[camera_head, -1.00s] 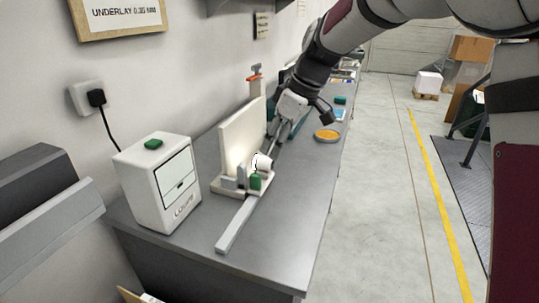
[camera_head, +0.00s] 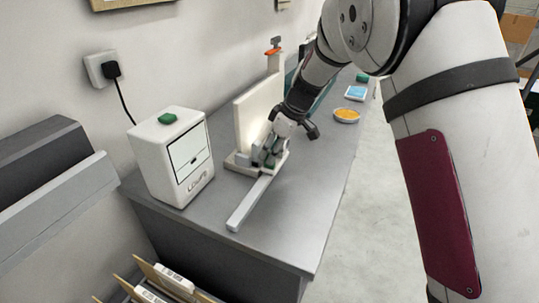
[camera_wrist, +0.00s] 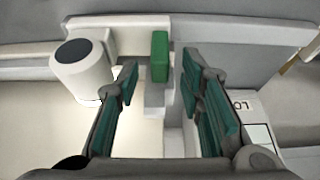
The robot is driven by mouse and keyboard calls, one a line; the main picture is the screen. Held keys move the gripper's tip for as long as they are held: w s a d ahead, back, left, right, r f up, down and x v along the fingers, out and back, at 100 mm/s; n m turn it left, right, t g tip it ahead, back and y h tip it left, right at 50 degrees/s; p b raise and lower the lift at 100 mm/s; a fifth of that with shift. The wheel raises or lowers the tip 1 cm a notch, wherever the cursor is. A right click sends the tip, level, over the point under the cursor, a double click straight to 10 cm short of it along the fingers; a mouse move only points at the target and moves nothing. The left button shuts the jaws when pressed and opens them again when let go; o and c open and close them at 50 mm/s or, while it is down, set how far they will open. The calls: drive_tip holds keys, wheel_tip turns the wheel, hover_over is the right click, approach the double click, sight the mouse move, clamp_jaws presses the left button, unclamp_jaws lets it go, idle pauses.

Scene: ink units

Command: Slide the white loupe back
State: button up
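A white cylinder (camera_wrist: 82,68) with a grey top, which looks like the white loupe, shows left of my gripper in the wrist view. A small green block (camera_wrist: 160,57) stands beside it on a pale holder. My gripper (camera_wrist: 160,88) is open, its teal-padded fingers on either side of the line to the green block, with nothing clearly between them. In the head view my gripper (camera_head: 270,150) is down over the pale base (camera_head: 240,163) in front of a lit white panel (camera_head: 257,108), and hides most of the cylinder and block. Contact cannot be told.
A pale bar (camera_head: 248,206) runs from the base toward the near table edge. A white box (camera_head: 172,158) with a green piece (camera_head: 167,118) on top stands left of it. An orange dish (camera_head: 346,116) lies farther back right. The grey table (camera_head: 290,215) is clear right of the bar.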

drive_tip(key=shift+x, duration=1.3)
drive_tip(key=shift+c, duration=0.6)
clamp_jaws()
drive_tip(key=shift+s, duration=0.15)
drive_tip(key=s+a+p, duration=0.1)
drive_tip(key=s+a, duration=0.1)
drive_tip(key=s, duration=0.4)
drive_tip(key=s+a+p, duration=0.1)
drive_tip(key=s+a, duration=0.1)
drive_tip(key=s, duration=0.4)
drive_tip(key=s+a+p, duration=0.1)
drive_tip(key=s+a, duration=0.1)
drive_tip(key=s, duration=0.4)
drive_tip(key=shift+s+a, duration=0.1)
drive_tip(key=shift+a, duration=0.25)
drive_tip(key=shift+o, duration=0.6)
unclamp_jaws()
